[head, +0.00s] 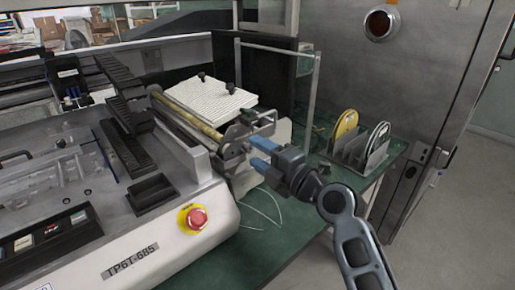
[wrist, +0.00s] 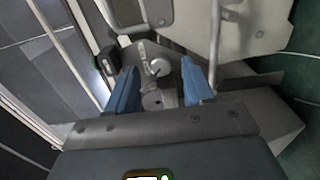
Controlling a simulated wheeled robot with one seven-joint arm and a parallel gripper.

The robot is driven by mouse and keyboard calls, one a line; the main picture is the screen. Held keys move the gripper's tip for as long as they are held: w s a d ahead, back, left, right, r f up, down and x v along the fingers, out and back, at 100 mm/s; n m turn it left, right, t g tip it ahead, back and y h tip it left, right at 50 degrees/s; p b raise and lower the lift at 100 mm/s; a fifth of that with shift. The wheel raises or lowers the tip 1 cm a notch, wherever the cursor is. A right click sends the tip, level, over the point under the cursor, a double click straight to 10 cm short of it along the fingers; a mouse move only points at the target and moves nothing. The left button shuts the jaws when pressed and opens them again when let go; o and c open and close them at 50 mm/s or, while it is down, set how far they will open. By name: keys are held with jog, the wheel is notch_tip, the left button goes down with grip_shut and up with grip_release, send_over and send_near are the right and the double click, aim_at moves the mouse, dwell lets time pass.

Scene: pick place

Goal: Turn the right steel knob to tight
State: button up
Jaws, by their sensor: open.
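In the wrist view a small round steel knob (wrist: 158,68) sits on a grey metal bracket between my fingers, with apparent space on both sides. A second round steel part (wrist: 152,101) is just below it. In the head view my gripper (head: 257,153) is at the right end of the machine (head: 170,236), its blue fingers pointing left toward the metal end bracket (head: 232,165). The knob is too small to make out clearly there. My gripper also shows in the wrist view (wrist: 160,84), open, with nothing held. I cannot tell whether the knob is loose or tight.
A red stop button (head: 194,217) is on the machine's front. A white ribbed plate (head: 210,98) lies behind the bracket. A rack (head: 360,152) with discs stands right on the green table (head: 262,238). A metal-framed clear panel (head: 312,95) stands behind. A thin wire lies below my gripper.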

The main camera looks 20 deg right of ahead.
jog(key=shift+w+a, duration=0.2)
jog(key=shift+w, duration=0.35)
grip_shut()
